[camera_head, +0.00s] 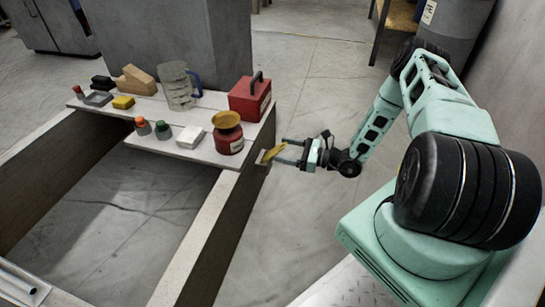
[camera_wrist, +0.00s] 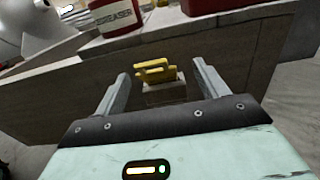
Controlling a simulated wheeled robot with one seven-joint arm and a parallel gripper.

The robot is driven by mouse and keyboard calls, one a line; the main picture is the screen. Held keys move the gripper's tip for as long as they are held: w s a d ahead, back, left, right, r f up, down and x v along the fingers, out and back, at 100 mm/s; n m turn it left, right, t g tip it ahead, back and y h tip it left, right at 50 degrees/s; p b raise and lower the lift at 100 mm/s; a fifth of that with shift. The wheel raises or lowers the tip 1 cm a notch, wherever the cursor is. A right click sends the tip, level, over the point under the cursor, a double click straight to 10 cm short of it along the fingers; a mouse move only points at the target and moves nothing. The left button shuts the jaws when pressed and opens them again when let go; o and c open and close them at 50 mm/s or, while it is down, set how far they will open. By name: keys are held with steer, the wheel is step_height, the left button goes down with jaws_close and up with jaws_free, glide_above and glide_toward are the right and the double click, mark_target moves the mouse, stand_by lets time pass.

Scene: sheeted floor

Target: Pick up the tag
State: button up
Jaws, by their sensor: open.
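The tag (camera_head: 273,151) looks like a small yellow piece at the outer side of the bench, near its right end. In the wrist view the yellow tag (camera_wrist: 155,72) shows a slotted or layered shape and sits on or just above a small block (camera_wrist: 165,93) on the bench's side. My gripper (camera_head: 281,151) is open, with its fingers pointing at the bench side. In the wrist view, the tag lies between the fingertips of my gripper (camera_wrist: 161,71), with gaps on both sides. I cannot tell whether it is fully within finger depth.
The bench top (camera_head: 185,140) holds a red jar (camera_head: 229,142) with a yellowish lid, a red box (camera_head: 250,98) with a handle, a clear jug (camera_head: 179,86), a white block (camera_head: 190,138) and several small items. The floor (camera_head: 300,220) right of the bench is clear.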

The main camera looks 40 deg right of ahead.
mark_target(273, 151)
steer(key=w+a+b, duration=0.1)
steer(key=w+a+f+b, duration=0.1)
steer(key=w+a+b, duration=0.1)
steer(key=shift+f, duration=0.15)
steer(key=shift+w+a+r+b, duration=0.2)
steer(key=shift+w+a+b, duration=0.2)
steer(key=shift+w, duration=0.1)
steer(key=c, duration=1.1)
steer(key=shift+c, duration=0.2)
